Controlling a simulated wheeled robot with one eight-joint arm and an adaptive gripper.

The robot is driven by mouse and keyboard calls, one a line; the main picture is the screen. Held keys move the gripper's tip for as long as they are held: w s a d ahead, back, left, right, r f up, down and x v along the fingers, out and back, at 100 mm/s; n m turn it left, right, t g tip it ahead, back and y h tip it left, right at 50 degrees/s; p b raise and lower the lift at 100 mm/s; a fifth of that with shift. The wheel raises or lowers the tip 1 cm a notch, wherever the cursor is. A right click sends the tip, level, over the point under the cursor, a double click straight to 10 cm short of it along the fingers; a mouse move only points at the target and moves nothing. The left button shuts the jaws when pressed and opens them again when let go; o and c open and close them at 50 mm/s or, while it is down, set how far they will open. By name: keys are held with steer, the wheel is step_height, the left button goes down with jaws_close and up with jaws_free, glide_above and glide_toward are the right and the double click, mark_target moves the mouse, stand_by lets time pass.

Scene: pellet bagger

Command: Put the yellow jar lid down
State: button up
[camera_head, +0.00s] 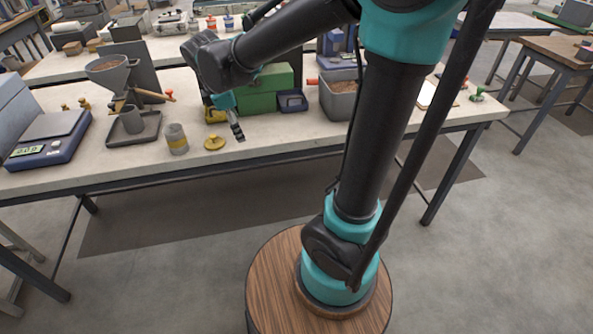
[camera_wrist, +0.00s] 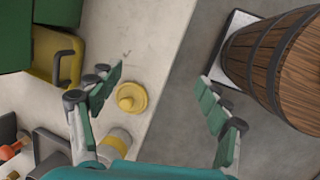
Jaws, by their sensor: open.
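The yellow jar lid (camera_head: 214,143) lies flat on the pale table top near its front edge, with its small knob up. It also shows in the wrist view (camera_wrist: 131,97), just beside my left-hand finger. My gripper (camera_head: 238,130) is just right of the lid in the head view. Its fingers (camera_wrist: 160,100) are wide apart in the wrist view, with nothing held between them.
A green box (camera_head: 262,97) and a yellow container (camera_wrist: 55,56) stand behind the lid. A blue-based scale (camera_head: 48,140) and a funnel stand on a tray (camera_head: 134,131) are to the left. A grey bin of pellets (camera_head: 339,100) is to the right.

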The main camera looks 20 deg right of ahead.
steer(key=s+d+f+m+t+y, duration=0.1)
steer(key=s+d+f+m+y, duration=0.1)
steer(key=s+d+f+m, duration=1)
steer(key=s+d+m, duration=0.2)
steer(key=d+m, duration=0.2)
steer(key=m, duration=0.2)
steer(key=shift+m+t, duration=0.3)
steer(key=shift+m, duration=0.1)
